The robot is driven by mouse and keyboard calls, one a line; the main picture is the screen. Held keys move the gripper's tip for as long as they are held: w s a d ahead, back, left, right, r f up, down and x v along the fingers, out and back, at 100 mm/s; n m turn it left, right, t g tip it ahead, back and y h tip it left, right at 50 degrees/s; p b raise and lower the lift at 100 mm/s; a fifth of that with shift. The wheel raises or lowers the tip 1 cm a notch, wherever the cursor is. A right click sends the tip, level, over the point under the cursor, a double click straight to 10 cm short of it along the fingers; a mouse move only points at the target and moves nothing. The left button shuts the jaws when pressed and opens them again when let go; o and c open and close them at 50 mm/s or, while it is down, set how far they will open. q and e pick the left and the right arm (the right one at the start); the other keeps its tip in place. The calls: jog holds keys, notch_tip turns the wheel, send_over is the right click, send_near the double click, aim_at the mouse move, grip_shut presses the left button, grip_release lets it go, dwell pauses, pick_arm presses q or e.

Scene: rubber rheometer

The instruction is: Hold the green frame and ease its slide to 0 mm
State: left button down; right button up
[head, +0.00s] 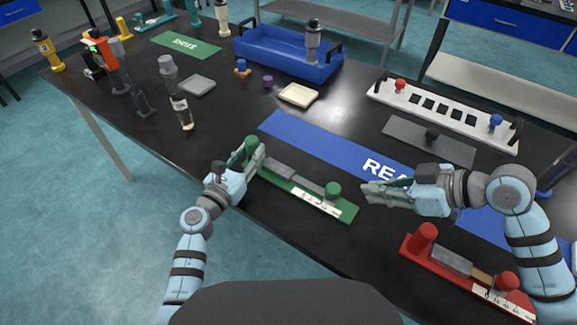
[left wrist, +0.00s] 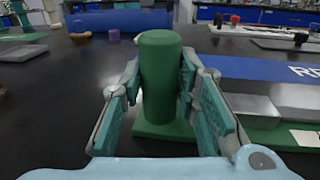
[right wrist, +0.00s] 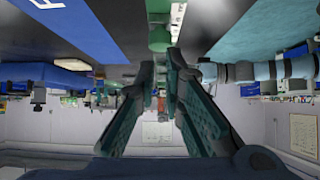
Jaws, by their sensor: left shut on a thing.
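The green frame (head: 346,212) lies on the black table in front of the blue mat. It has a green post at its left end, a grey bar along it, a green knob (head: 333,188) near its right end and a white scale (head: 315,203). My left gripper (head: 252,158) is shut around the green post, which stands upright between the fingers in the left wrist view (left wrist: 160,85). My right gripper (head: 368,192) is right of the knob, apart from it and empty, its fingers a narrow gap apart. The right wrist view shows the knob (right wrist: 160,38) beyond the fingertips. The scale reading is too small to tell.
A red frame (head: 425,255) lies at the front right, below my right arm. The blue mat (head: 300,135) lies behind the green frame. A grey plate (head: 405,137), a white panel (head: 385,92) and a blue tray (head: 262,60) stand farther back.

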aim_at(338, 193)
jog(key=s+a+y, duration=0.2)
jog(key=s+a, duration=0.1)
jog(key=s+a+g+y, duration=0.1)
jog(key=s+a, duration=0.1)
jog(key=shift+a+f+m+y, duration=0.15)
jog(key=shift+f+m+y, duration=0.15)
jog(key=shift+y, duration=0.1)
grip_shut()
jog(key=s+a+r+m+t+y, duration=0.25)
jog(key=s+m+y, duration=0.2)
jog(key=m, duration=0.25)
jog(key=d+f+m+t+h, duration=0.2)
jog(key=d+m+h, duration=0.1)
jog(key=m, duration=0.2)
jog(key=s+d+f+m+t+h, duration=0.1)
jog(key=d+f+m+t+h, duration=0.1)
jog(key=m, duration=0.3)
jog(key=d+f+m+t+h, duration=0.3)
jog(key=f+m+t, duration=0.1)
jog(key=m, duration=0.1)
jog(key=shift+s+d+m+h, duration=0.3)
jog(key=shift+s+d+h, duration=0.05)
jog(key=shift+w+f, duration=0.1)
jog(key=shift+w, duration=0.1)
jog(key=x, duration=1.3)
jog(key=shift+w+a, duration=0.15)
jog(key=shift+w, duration=0.1)
